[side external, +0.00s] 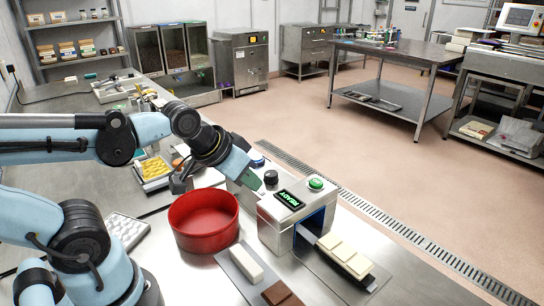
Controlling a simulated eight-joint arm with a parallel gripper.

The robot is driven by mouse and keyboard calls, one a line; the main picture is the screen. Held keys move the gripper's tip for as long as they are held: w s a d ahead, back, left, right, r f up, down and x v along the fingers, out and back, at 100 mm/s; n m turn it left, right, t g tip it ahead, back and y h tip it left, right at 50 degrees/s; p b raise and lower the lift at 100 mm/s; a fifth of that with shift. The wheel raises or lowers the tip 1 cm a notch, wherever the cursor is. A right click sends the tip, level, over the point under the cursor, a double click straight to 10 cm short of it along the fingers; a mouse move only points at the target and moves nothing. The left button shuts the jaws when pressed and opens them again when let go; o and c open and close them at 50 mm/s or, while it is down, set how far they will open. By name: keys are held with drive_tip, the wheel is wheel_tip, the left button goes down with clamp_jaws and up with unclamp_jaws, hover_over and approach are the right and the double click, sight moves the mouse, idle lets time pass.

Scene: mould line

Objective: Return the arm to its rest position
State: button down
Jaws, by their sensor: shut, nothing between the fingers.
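My wrist overhangs the space between the pan and a steel machine (289,207) with a lit READY display.
Several white blocks (345,256) lie at the machine's opening. A white bar (246,263) and brown blocks (281,293) lie in front. A yellow tray (153,170) and a white mould (126,229) are near my arm. The floor beyond the bench (300,125) is clear.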

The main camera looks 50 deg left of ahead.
drive_tip(key=shift+s+d+f+m, duration=0.2)
drive_tip(key=shift+s+d+m, duration=0.1)
drive_tip(key=shift+s, duration=0.15)
drive_tip(key=c, duration=1.8)
unclamp_jaws()
drive_tip(key=shift+c, duration=0.2)
